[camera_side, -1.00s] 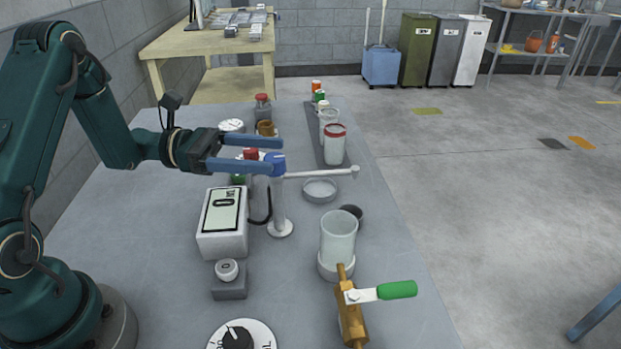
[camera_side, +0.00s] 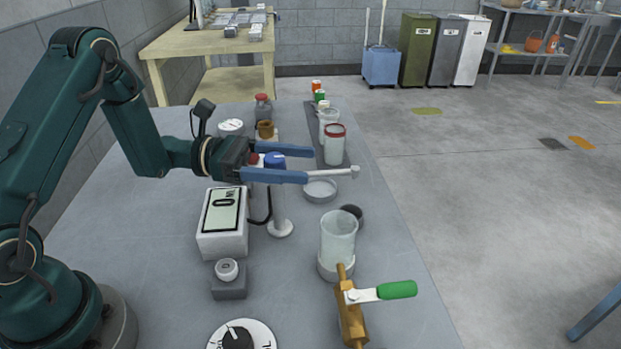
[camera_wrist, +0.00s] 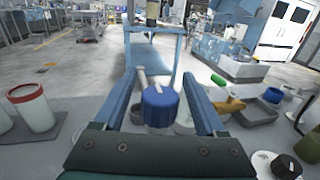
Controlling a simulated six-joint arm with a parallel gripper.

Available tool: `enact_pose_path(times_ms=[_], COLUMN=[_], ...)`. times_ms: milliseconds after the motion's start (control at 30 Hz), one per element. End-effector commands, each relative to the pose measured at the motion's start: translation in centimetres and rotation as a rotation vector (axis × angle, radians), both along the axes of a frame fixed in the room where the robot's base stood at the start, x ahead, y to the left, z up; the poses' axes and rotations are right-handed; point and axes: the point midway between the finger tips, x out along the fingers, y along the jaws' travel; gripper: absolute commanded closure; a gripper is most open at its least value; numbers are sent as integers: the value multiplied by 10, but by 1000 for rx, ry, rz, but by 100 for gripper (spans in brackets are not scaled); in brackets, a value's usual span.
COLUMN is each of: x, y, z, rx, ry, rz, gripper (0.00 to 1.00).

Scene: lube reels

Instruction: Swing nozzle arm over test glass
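The nozzle arm (camera_side: 338,173) is a thin white tube reaching right from the blue-capped post (camera_side: 281,222); its tip is behind the test glass. The clear test glass (camera_side: 338,241) stands upright on a round white base nearer the camera. My gripper (camera_side: 309,165) is open, its two blue fingers on either side of the blue knob (camera_side: 275,159) on the post. In the wrist view, the blue knob (camera_wrist: 160,106) sits between the open fingers, with the white tube (camera_wrist: 141,80) beside the left finger. I cannot tell whether a finger touches the knob.
A brass valve with a green handle (camera_side: 397,290) stands in front of the glass. A scale with a display (camera_side: 222,222) is left of the post. A shallow dish (camera_side: 320,189) lies below the tube, and a red-rimmed jar (camera_side: 335,146) stands behind it.

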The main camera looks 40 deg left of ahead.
Motion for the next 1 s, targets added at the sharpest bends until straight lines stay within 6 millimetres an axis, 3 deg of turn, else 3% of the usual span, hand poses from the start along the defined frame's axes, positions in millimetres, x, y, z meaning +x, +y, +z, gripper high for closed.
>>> enact_pose_path(times_ms=[33, 167, 200, 1000], x=[0, 0, 0, 0], y=[0, 0, 0, 1], z=[0, 0, 0, 0], rx=[0, 0, 0, -1], ry=[0, 0, 0, -1], rz=[0, 0, 0, 0], gripper=[46, 95, 100, 100])
